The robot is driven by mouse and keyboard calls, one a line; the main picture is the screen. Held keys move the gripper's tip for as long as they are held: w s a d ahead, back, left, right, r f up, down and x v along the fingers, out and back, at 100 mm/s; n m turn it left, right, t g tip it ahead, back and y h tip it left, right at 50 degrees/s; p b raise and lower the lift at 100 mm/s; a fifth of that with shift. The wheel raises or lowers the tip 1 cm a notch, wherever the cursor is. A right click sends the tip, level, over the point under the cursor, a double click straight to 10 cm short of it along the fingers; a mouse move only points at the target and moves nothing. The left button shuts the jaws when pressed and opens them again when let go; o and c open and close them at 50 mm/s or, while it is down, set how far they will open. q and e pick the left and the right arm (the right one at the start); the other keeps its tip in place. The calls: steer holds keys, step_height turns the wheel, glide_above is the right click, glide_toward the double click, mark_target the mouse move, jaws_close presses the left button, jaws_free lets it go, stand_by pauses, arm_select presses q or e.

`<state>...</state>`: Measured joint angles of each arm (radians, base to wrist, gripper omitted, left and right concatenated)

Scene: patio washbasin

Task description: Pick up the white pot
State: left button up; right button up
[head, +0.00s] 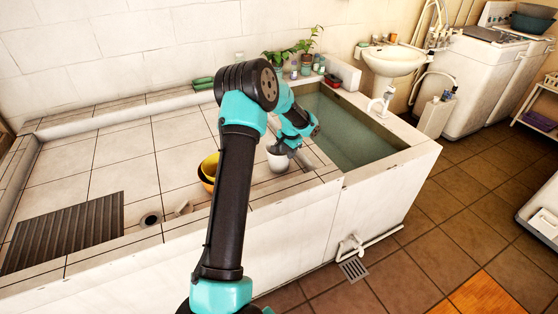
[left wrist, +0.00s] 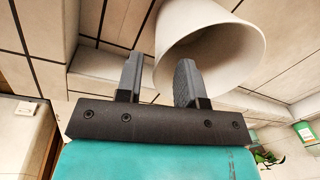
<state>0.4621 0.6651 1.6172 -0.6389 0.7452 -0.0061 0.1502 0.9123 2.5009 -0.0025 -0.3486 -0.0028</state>
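The white pot (head: 278,162) stands upright on the tiled counter, just left of the water basin. It also shows large in the left wrist view (left wrist: 232,22), with its open mouth toward the camera. My left gripper (head: 283,146) is at the top of the pot. In the left wrist view the two fingers (left wrist: 158,80) are apart, with the near part of the pot's wall and rim between them. One finger overlaps the pot's mouth and the other is outside it. Contact with the wall cannot be made out. My right gripper is in neither view.
A yellow bowl (head: 208,168) sits left of the pot, partly behind my left arm. The water-filled basin (head: 345,130) is to the right. Potted plants (head: 306,46) and bottles stand at the back edge. The counter's left side is mostly clear, with a dark grate (head: 65,232).

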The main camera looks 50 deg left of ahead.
arm_select(q)
steer(key=f, duration=0.4)
steer(key=shift+a+f, duration=0.15)
steer(key=shift+a, duration=0.05)
jaws_close()
stand_by(0.3)
